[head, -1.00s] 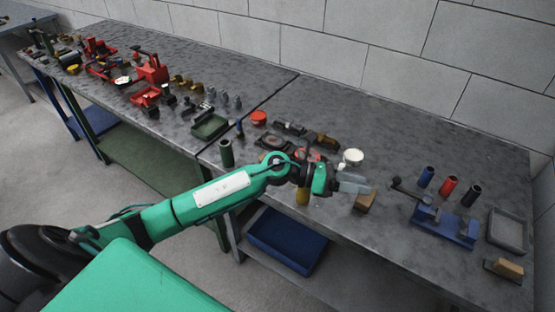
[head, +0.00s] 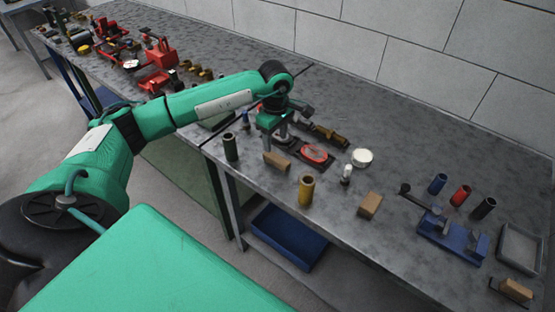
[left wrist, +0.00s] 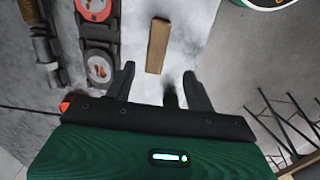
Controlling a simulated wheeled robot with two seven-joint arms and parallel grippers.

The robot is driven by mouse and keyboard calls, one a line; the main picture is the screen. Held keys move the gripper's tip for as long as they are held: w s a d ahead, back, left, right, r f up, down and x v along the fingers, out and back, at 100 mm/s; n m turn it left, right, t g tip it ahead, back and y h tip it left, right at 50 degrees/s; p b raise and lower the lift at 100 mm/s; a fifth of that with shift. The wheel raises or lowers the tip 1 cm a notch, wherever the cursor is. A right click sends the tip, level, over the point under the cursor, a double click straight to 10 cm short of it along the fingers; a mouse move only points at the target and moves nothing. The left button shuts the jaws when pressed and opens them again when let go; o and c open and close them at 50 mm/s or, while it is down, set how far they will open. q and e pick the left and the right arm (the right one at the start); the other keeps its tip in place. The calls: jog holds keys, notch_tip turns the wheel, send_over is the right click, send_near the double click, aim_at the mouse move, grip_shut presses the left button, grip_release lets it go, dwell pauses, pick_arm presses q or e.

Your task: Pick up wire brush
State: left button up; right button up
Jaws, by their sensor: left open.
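A light-brown wooden bar (head: 277,162) lies near the front edge of the right-hand bench; I take it for the wire brush, but no bristles show. It also shows in the left wrist view (left wrist: 157,45), just beyond the fingertips and roughly centred between them. My left gripper (head: 272,144) is open and empty, pointing down above and just behind the bar in the head view. Its two dark fingers show spread apart in the left wrist view (left wrist: 159,70). A dark piece (left wrist: 171,97) shows between the fingers; I cannot tell what it is. My right gripper is not in view.
Near the bar stand a dark green tube (head: 230,147) and a yellow tube (head: 306,191). A red-ringed dark part (head: 315,153) lies to the right. Another wooden block (head: 370,205) and a blue fixture (head: 452,238) are further right.

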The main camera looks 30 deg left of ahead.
aim_at(277, 158)
pick_arm(q)
notch_tip(277, 158, down, 5)
jog(key=shift+f+p, duration=0.1)
jog(key=shift+p, duration=0.45)
jog(key=shift+w+f+p, duration=0.1)
jog(key=shift+f+p, duration=0.35)
notch_tip(277, 158, down, 3)
jog(key=shift+w+f+p, duration=0.15)
jog(key=shift+f+p, duration=0.05)
jog(key=shift+p, duration=0.65)
jog(key=shift+f, duration=0.5)
jog(key=c, duration=1.1)
jog(key=shift+c, duration=0.2)
jog(key=shift+r, duration=0.1)
